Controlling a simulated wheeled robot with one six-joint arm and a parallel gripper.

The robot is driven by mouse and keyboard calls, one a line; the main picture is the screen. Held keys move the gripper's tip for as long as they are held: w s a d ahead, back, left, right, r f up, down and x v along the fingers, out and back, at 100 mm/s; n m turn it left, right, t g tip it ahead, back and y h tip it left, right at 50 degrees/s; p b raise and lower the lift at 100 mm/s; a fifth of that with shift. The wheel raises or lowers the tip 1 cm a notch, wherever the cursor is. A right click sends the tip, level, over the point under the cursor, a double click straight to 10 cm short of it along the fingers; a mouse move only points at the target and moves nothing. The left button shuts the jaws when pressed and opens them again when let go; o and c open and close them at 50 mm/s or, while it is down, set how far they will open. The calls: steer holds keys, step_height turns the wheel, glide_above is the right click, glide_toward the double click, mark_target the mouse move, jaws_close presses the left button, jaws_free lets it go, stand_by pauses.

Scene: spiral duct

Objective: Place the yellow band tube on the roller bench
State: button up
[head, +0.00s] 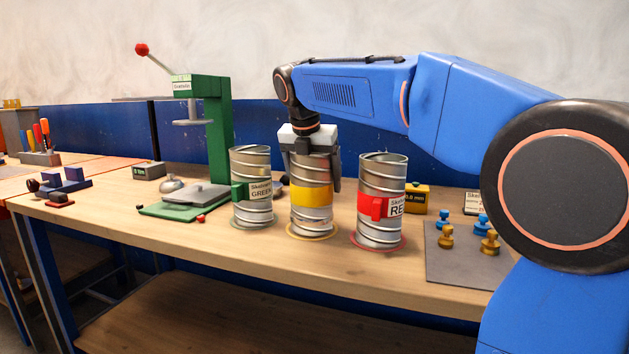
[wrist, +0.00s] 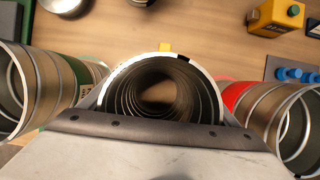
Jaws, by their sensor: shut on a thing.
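The yellow band tube (head: 312,194) is a silver spiral duct standing upright on a yellow ring mark on the wooden bench, between two other tubes. My gripper (head: 312,152) comes down on it from above, with its fingers shut around the upper part. In the wrist view the tube's open top (wrist: 160,92) shows between the jaws.
The green-labelled tube (head: 253,205) stands close on the left, the red-labelled tube (head: 381,218) close on the right. A green press (head: 212,130) stands behind left. A yellow block (head: 416,199) and a grey mat (head: 455,265) with blue and brass pieces lie to the right.

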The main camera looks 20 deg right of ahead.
steer(key=shift+f, duration=0.1)
steer(key=o, duration=1.3)
steer(key=v, duration=1.2)
